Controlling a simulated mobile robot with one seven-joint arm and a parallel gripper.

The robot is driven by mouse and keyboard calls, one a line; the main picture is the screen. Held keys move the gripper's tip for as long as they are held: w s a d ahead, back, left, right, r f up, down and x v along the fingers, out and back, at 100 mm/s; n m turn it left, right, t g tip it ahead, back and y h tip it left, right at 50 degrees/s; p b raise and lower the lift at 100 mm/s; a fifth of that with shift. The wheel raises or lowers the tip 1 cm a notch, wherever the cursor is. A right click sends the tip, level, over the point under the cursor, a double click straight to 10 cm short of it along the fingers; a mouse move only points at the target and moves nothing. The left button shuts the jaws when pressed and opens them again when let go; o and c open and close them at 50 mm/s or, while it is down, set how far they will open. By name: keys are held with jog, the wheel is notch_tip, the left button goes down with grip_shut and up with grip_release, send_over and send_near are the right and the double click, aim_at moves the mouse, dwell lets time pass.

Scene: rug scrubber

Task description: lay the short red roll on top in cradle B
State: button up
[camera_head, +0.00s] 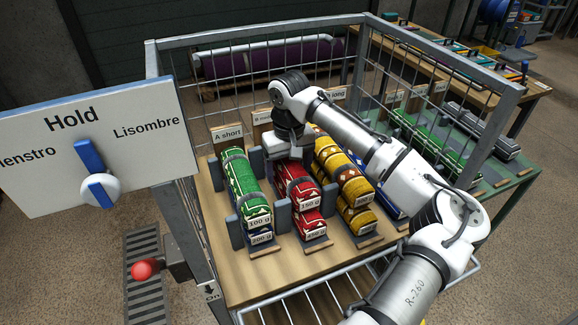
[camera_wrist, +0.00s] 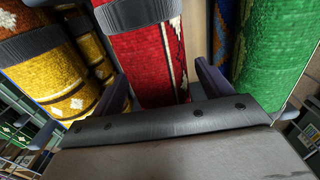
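The upper short red roll (camera_head: 291,173) with a grey band and a 150 g tag lies on a second red roll (camera_head: 314,230) in the second cradle from the left. That cradle's sign is partly hidden by my arm. My gripper (camera_head: 294,152) is over the far end of the upper red roll. In the wrist view the red roll (camera_wrist: 148,62) runs between my two spread fingers (camera_wrist: 163,80). A narrow gap shows on its right side; contact on the left cannot be told. My gripper looks open.
A green roll (camera_head: 240,178) lies on a blue one in the cradle signed A short, to the left. Stacked yellow rolls (camera_head: 331,160) stand close on the right. Grey cradle posts rise between stacks. The wire cage (camera_head: 510,100) surrounds the table; its front wood is clear.

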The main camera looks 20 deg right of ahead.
jog(key=shift+r, duration=0.15)
notch_tip(320, 180, up, 12)
dwell(0.5)
